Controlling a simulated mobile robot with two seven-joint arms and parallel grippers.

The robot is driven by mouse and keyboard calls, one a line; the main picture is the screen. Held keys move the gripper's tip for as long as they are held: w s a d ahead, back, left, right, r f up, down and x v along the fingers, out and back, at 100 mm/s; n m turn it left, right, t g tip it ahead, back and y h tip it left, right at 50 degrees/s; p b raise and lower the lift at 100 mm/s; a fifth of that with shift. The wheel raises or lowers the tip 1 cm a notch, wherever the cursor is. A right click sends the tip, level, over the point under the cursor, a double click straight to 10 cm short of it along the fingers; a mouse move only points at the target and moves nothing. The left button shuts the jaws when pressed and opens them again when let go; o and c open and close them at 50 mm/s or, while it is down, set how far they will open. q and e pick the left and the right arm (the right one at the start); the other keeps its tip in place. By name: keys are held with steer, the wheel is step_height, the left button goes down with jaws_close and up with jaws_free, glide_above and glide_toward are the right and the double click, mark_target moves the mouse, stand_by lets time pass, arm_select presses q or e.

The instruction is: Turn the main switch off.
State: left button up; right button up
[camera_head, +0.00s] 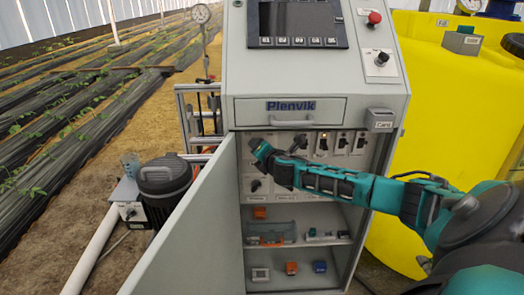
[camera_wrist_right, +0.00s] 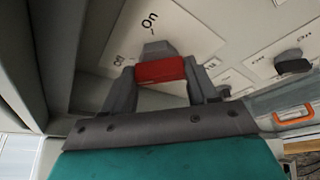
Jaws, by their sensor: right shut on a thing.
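The main switch (camera_wrist_right: 160,69) has a red handle on a grey hub and sits on a pale plate marked "On" and "Off" in the right wrist view. My right gripper (camera_wrist_right: 162,75) has one finger on each side of the red handle and is shut on it. I cannot tell for sure which mark the handle points to. In the head view my right gripper (camera_head: 260,148) reaches to the upper left of the switch panel (camera_head: 335,172) inside the open cabinet and hides the main switch there. My left gripper is not in view.
The grey cabinet (camera_head: 320,75) has its door (camera_head: 195,235) swung open at the left, close to my right gripper. Other switches (camera_head: 342,142) line the panel. Shelves (camera_head: 315,245) below hold small parts. A yellow tank (camera_head: 450,110) stands at the right.

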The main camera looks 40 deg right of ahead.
stand_by(0.5)
steer(key=o, duration=1.1)
steer(key=shift+c, duration=0.2)
steer(key=shift+s, duration=0.1)
steer(key=v, duration=1.2)
steer(key=shift+s+a+r, duration=0.2)
steer(key=shift+s, duration=0.1)
steer(key=shift+f, duration=0.1)
